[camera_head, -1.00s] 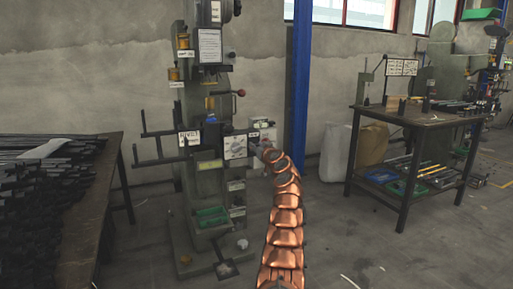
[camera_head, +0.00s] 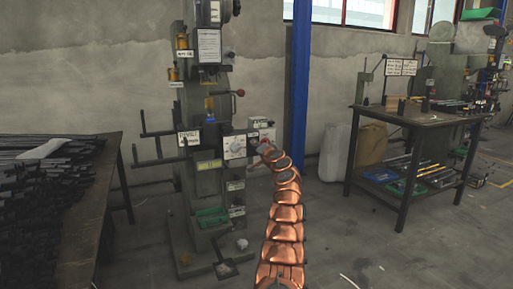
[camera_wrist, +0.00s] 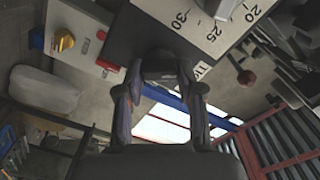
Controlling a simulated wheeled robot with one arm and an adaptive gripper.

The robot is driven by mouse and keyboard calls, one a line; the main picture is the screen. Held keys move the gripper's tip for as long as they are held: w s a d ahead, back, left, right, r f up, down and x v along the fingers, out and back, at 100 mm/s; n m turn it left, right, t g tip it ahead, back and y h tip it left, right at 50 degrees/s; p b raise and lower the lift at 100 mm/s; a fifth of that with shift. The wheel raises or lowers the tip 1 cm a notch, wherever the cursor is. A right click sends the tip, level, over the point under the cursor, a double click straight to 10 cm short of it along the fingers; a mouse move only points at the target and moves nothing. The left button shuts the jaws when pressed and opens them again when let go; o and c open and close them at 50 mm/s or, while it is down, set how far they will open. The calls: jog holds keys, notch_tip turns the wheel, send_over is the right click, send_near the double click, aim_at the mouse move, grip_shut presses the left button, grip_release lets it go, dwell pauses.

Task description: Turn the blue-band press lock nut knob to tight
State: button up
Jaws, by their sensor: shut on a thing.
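The green rivet press (camera_head: 207,85) stands left of centre in the head view. It has a small blue part (camera_head: 210,119) at mid height and a white dial panel (camera_head: 235,147) below it. My gripper (camera_head: 257,149) is at the right edge of that panel, small and partly hidden by my copper arm. In the wrist view my gripper (camera_wrist: 160,74) has its fingers closed around a dark rounded knob (camera_wrist: 160,60). The knob sits at the lower edge of the numbered panel (camera_wrist: 187,25). The knob's marking and exact turn angle are hidden.
A control box (camera_wrist: 84,38) with a yellow knob and a red button lies beside my gripper. A table (camera_head: 75,220) with dark bars is at the left, and a workbench (camera_head: 420,117) with tools at the right. A blue post (camera_head: 299,90) stands behind my arm.

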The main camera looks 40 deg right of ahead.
jog(key=m+p, duration=0.1)
jog(key=m, duration=0.6)
jog(key=shift+f, duration=0.1)
dwell(0.5)
jog(key=o, duration=1.1)
jog(key=shift+o, duration=0.2)
